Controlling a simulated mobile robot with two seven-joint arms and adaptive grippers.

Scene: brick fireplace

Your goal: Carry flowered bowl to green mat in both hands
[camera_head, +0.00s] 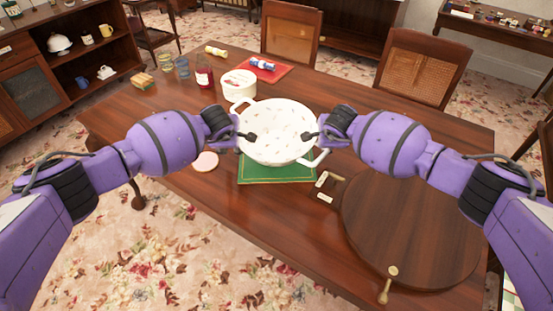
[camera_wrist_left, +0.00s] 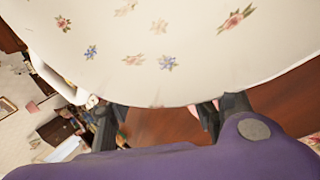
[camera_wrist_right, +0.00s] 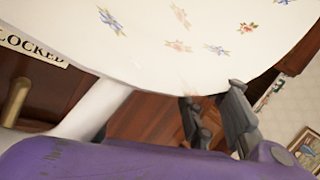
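The flowered bowl (camera_head: 276,128), white with small flowers and two side handles, is above the green mat (camera_head: 277,175). The mat's front strip shows below it; the gap between them is hard to judge. My left gripper (camera_head: 247,136) is at the bowl's left rim and my right gripper (camera_head: 311,136) at its right rim, each with a dark fingertip over the inside. Both look shut on the rim. The bowl's wall also fills the upper part of the left wrist view (camera_wrist_left: 160,50) and right wrist view (camera_wrist_right: 200,40).
A pink disc (camera_head: 206,161) lies at left. Small pale pieces (camera_head: 325,197) and a round wooden board (camera_head: 410,225) lie at right.

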